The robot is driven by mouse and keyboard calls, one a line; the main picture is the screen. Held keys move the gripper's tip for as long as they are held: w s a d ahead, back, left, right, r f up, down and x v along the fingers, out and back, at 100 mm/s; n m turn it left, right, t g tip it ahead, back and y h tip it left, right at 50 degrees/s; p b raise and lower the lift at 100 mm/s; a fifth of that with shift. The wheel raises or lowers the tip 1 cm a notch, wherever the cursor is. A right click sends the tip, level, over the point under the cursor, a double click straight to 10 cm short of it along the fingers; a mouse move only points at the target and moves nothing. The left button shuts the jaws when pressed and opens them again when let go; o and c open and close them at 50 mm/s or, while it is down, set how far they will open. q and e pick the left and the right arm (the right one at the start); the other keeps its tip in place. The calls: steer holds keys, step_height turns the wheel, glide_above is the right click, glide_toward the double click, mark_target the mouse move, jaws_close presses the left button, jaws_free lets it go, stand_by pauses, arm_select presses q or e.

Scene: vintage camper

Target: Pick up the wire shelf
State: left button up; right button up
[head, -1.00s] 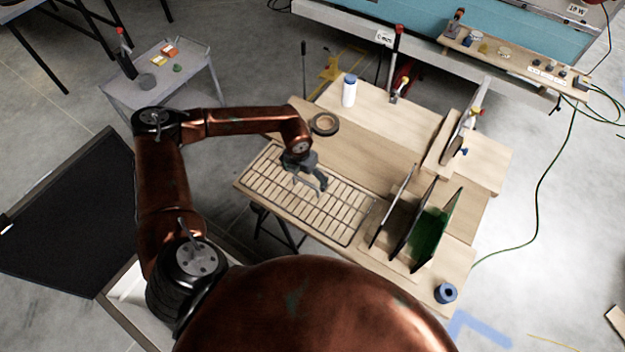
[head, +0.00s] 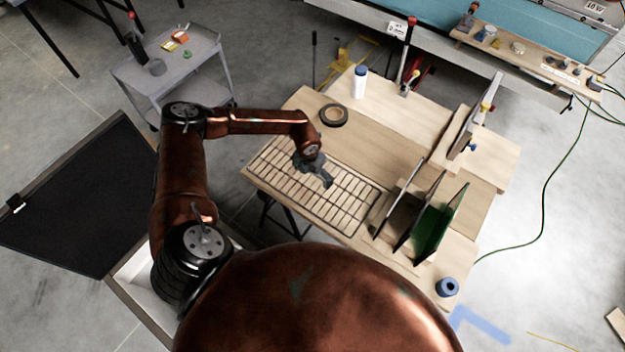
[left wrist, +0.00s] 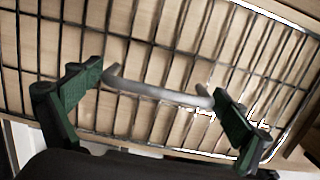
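The wire shelf (head: 345,212) is a dark rectangular grid lying flat on the wooden workbench (head: 390,150). My left gripper (head: 316,178) is low over the shelf's middle, pointing down. In the left wrist view the wire shelf (left wrist: 60,45) fills most of the picture. There the green-padded fingers of the left gripper (left wrist: 155,100) are spread wide. A grey bent bar (left wrist: 160,90), like a handle, lies between them, its ends close to the pads. I cannot tell whether the pads touch it. My right gripper is out of view.
Dark and green upright panels (head: 436,222) stand in a rack right of the shelf. A tape roll (head: 334,115) and a white bottle (head: 360,82) are behind it. A blue spool (head: 448,287) sits at the front right corner. A grey cart (head: 165,55) stands back left.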

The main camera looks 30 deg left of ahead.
arm_select(q)
steer(key=c, duration=1.1)
steer(key=shift+c, duration=0.6)
steer(key=shift+r, duration=0.1)
steer(key=shift+w+r, duration=0.1)
steer(key=shift+r, duration=0.45)
steer(key=s+r+b, duration=0.2)
steer(key=s+r, duration=0.9)
steer(key=s, duration=0.3)
steer(key=shift+d+r, duration=0.3)
steer(key=shift+r, duration=0.1)
